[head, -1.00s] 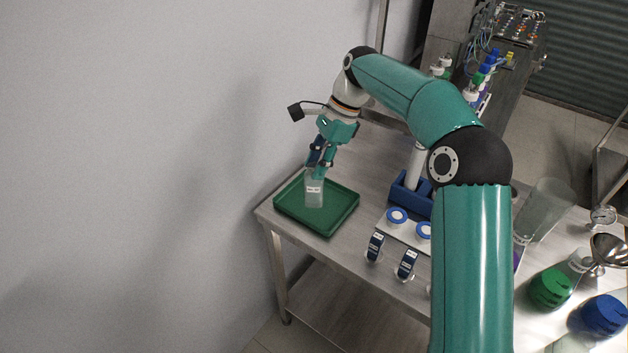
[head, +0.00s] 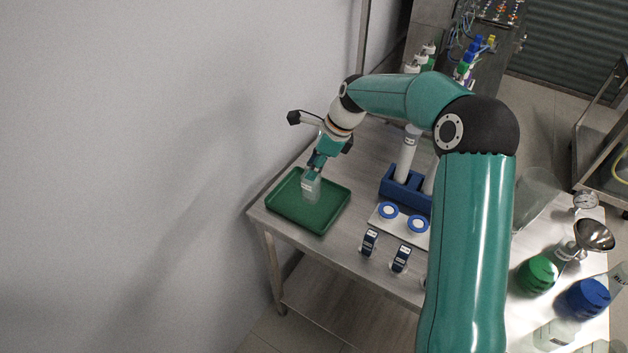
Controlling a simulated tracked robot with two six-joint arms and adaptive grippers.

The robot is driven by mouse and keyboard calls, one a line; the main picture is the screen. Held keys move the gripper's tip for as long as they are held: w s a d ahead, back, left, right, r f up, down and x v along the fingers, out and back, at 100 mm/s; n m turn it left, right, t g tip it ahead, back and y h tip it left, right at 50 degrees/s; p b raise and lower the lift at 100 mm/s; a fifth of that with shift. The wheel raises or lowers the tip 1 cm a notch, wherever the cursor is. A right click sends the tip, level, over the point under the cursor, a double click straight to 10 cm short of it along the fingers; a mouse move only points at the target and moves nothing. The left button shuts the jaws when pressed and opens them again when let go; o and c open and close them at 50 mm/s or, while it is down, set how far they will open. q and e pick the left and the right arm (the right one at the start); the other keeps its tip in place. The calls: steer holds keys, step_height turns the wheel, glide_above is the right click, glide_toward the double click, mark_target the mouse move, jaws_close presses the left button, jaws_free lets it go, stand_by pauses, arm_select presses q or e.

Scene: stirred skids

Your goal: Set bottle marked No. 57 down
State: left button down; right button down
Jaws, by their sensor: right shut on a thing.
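The clear bottle (head: 311,190) with a pale label is at the green tray (head: 283,214), upright or nearly so. Its label is too small to read, and I cannot tell whether its base touches the tray floor. My right gripper (head: 314,171) comes down from above and is shut on the bottle's upper part, hiding its top. My left gripper is out of view.
A blue rack (head: 398,192) with white-topped tubes stands right of the tray. A white plate (head: 400,226) with blue rings and two dark-labelled items (head: 369,243) sit nearer. Green-capped (head: 538,274) and blue-capped (head: 587,298) bottles and a metal funnel (head: 594,235) are at right.

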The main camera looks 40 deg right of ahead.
mark_target(319, 175)
steer(key=shift+f+p, duration=0.45)
steer(key=shift+f, duration=2.55)
steer(key=c, duration=0.8)
jaws_free()
steer(key=shift+r, duration=0.1)
steer(key=shift+d+r, duration=0.1)
steer(key=shift+r, duration=0.1)
steer(key=b+v, duration=0.2)
steer(key=v, duration=0.9)
steer(key=shift+s+r+b, duration=0.2)
steer(key=shift+b, duration=0.1)
